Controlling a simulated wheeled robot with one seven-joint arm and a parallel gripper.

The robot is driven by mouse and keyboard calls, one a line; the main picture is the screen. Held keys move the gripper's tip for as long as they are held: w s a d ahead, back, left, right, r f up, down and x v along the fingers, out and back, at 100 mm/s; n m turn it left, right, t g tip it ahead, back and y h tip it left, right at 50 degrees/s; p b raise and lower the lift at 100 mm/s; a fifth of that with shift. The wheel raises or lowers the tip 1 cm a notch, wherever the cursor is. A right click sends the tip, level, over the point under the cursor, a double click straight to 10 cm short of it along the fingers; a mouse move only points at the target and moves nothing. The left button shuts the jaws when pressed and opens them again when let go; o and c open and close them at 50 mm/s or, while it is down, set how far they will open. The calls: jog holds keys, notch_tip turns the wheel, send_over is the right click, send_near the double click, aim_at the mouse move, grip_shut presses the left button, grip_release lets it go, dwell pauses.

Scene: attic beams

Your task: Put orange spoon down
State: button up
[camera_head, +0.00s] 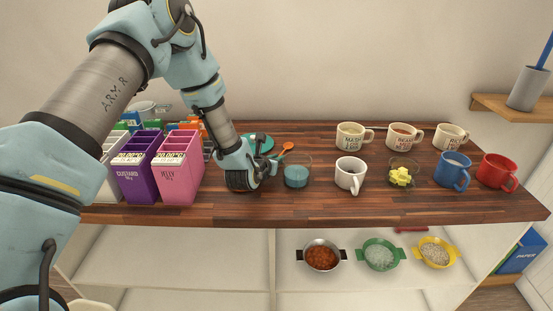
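The orange spoon (287,147) shows just to the right of my gripper (268,169), above the wooden counter. Its bowl end points up and to the right, and its handle runs down toward the fingers. My gripper is low over the counter, beside a glass bowl of blue-green contents (297,177). The fingers are small and partly hidden by my wrist, so I cannot tell whether they close on the handle or whether the spoon rests on something.
Purple (138,172) and pink (176,178) boxes stand left. A white mug (350,174), a bowl with yellow pieces (401,176), blue (453,171) and red (497,171) mugs stand right. Several pans sit on the shelf below.

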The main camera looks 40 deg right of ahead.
jog(key=o, duration=0.4)
jog(key=shift+r, duration=0.1)
